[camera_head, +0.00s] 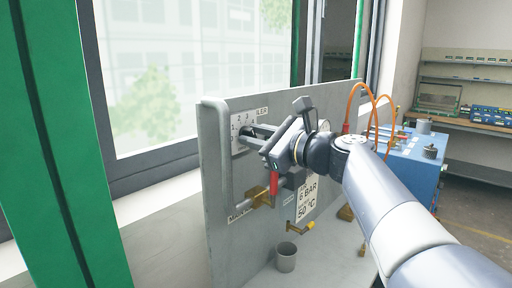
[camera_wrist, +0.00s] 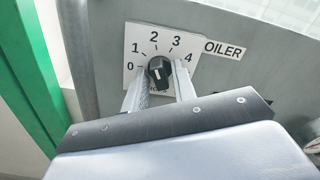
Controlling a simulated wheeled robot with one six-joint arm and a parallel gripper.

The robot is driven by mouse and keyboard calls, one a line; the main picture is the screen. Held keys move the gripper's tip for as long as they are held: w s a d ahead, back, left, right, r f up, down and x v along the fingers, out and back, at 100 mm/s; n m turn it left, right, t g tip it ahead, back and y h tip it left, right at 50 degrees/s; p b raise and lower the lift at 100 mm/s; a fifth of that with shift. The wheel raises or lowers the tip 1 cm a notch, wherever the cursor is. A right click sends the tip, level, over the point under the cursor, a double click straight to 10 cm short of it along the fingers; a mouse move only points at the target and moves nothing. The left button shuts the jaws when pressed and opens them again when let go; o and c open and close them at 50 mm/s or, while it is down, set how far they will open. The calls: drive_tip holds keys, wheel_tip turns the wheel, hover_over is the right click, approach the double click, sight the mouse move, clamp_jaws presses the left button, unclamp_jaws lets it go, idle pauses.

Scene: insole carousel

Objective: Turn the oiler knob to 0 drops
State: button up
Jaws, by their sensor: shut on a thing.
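The oiler knob (camera_wrist: 159,68) is small, round and black with a short pale mark, in the middle of a white dial plate (camera_wrist: 134,42) numbered 0 to 4. The 0 is at the left and the 4 at the right. I cannot tell for sure which number the knob's mark points to. The dial plate also shows in the head view (camera_head: 236,147), partly behind my gripper. My gripper (camera_wrist: 161,71) is shut on the knob, one finger on each side. In the head view my gripper (camera_head: 248,137) reaches the panel from the right, and the knob is hidden there.
The dial is on an upright grey panel (camera_head: 217,190). Below are a red-handled valve (camera_head: 274,182), a brass fitting (camera_head: 258,197) and a grey cup (camera_head: 286,258). A blue box (camera_head: 413,165) with orange hoses (camera_head: 350,103) stands at the right. A green post (camera_head: 60,130) is left.

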drive_tip(key=shift+f+n+b, duration=0.1)
drive_tip(key=shift+n+b, duration=5)
drive_tip(key=shift+n, duration=2.1)
drive_tip(key=o, duration=0.7)
drive_tip(key=shift+d, duration=0.1)
drive_tip(key=v, duration=1)
drive_tip(key=shift+s+d+b, duration=0.25)
drive_tip(key=shift+b, duration=0.05)
